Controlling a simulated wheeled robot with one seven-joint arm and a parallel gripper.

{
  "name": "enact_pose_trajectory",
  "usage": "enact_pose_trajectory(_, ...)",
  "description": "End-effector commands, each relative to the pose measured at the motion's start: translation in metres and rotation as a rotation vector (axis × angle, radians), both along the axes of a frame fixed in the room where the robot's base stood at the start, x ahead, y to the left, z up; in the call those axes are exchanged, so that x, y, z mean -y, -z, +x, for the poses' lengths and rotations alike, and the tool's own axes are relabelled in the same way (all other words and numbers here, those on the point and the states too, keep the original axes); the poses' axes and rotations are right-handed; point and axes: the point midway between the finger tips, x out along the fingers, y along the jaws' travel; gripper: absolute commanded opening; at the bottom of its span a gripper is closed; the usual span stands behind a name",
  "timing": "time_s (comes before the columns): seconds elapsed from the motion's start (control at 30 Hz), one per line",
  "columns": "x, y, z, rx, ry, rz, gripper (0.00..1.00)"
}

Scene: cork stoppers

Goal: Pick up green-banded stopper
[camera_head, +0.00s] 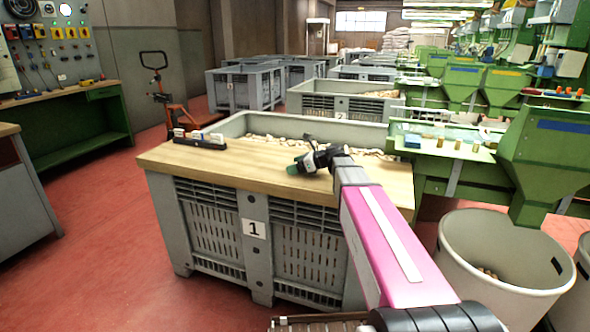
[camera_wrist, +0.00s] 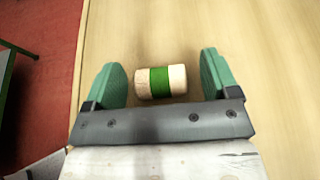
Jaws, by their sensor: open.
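The green-banded stopper (camera_wrist: 160,81) lies on its side on the wooden board (camera_wrist: 240,40) in the wrist view, a pale cork cylinder with a green band round its middle. My gripper (camera_wrist: 163,75) is open, with one green finger to the left of the stopper and one to the right. The stopper is between the fingers near their tips, and a gap shows on each side. In the head view my gripper (camera_head: 298,166) is low over the wooden board (camera_head: 240,172) on the grey crate; the stopper cannot be made out there.
The crate (camera_head: 255,235) marked 1 holds many corks behind the board. A dark tray (camera_head: 200,140) with small items sits at the board's left. Several small stoppers (camera_head: 457,144) stand on the green machine at the right. A grey bin (camera_head: 490,245) stands at the right.

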Motion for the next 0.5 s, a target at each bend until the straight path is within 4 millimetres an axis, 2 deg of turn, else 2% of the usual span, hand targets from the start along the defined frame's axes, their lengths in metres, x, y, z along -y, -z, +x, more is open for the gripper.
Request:
enact_pose_trajectory(0.1,0.0004,-0.0002,-0.0004,0.0,0.0,0.0,0.81)
enact_pose_trajectory(0.27,0.0004,-0.0002,-0.0004,0.0,0.0,0.0,0.29)
enact_pose_trajectory(0.5,0.0004,-0.0002,-0.0005,0.0,0.0,0.0,0.28)
